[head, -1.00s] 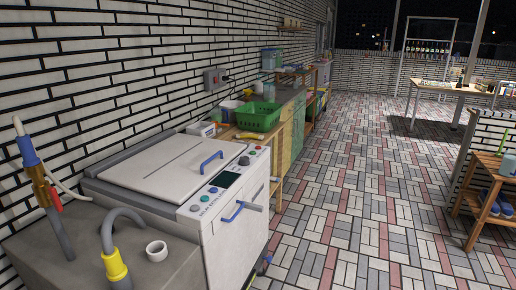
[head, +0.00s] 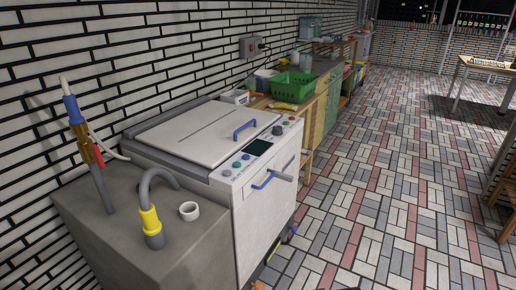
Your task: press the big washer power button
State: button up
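The big washer (head: 200,140) is a white top-loading box with a closed lid and a blue lid handle (head: 244,129). Its sloped control panel (head: 258,152) carries a dark screen (head: 259,147), a dark knob (head: 277,130) and several small round buttons. Teal-green buttons (head: 241,161) sit left of the screen, and a green one and a small reddish one sit at the far right end. I cannot tell from here which is the power button. A blue handle (head: 263,181) and a grey stub are on the front. My gripper is not in view.
A grey block (head: 190,240) stands left of the washer, bearing a yellow-collared pipe (head: 150,222), a white tape roll (head: 189,211) and a blue-and-copper pipe (head: 80,130). Behind is a bench with a green basket (head: 293,86). The paved floor (head: 390,190) at right is free.

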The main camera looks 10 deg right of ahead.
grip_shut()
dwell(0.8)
